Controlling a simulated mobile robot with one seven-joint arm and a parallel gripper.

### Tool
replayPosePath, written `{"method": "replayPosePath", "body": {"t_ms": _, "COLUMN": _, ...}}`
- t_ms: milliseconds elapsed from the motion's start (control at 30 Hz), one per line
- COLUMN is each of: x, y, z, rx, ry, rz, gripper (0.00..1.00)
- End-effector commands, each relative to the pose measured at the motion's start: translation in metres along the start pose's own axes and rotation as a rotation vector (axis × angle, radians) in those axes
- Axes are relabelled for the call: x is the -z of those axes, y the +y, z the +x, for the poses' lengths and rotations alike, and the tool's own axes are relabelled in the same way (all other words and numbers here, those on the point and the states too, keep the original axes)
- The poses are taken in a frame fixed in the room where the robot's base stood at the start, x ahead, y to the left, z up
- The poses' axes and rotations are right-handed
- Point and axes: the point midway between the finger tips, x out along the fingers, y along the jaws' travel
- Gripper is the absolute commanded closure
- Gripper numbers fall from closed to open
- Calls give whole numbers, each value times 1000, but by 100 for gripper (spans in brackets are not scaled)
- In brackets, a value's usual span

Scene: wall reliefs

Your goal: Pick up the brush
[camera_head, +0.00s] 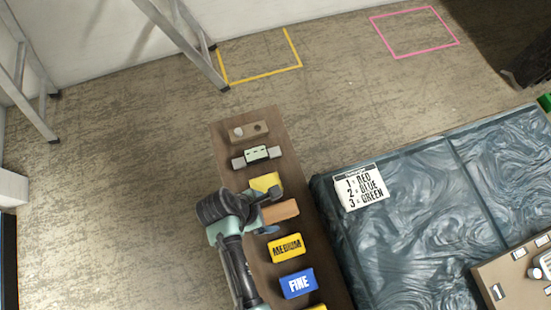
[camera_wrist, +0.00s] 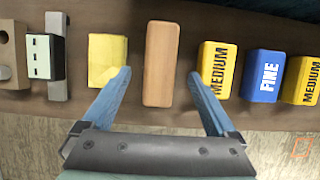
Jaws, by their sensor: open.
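A brown, wooden, rounded rectangular block (camera_wrist: 160,62) is the likeliest brush; no bristles show. It lies on the narrow brown board and also shows in the head view (camera_head: 281,211), partly covered by my gripper. My gripper (camera_wrist: 160,78) is open and empty, with its blue fingers spread on either side of the block. The left fingertip is near the yellow pad and the right one overlaps the edge of a yellow MEDIUM block in the picture. Its height above the board is hard to tell. In the head view my gripper (camera_head: 274,211) reaches over the board from the left.
A yellow pad (camera_wrist: 107,60) and a yellow MEDIUM block (camera_wrist: 217,70) flank the wooden block closely. A blue FINE block (camera_wrist: 263,75) lies farther right. A pale green device (camera_wrist: 45,57) with grey ends lies left. A dark blue covered surface (camera_head: 420,200) stands beside the board.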

Motion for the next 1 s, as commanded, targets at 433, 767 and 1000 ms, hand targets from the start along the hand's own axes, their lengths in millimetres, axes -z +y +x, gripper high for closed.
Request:
{"method": "replayPosePath", "body": {"t_ms": 433, "x": -2, "y": -1, "z": 50, "rx": -1, "ry": 1, "rz": 2, "gripper": 7}}
{"method": "replayPosePath", "body": {"t_ms": 767, "x": -2, "y": -1, "z": 50, "rx": -1, "ry": 1, "rz": 2, "gripper": 7}}
{"method": "replayPosePath", "body": {"t_ms": 1000, "x": -1, "y": -1, "z": 53, "rx": 0, "ry": 1, "rz": 2, "gripper": 7}}
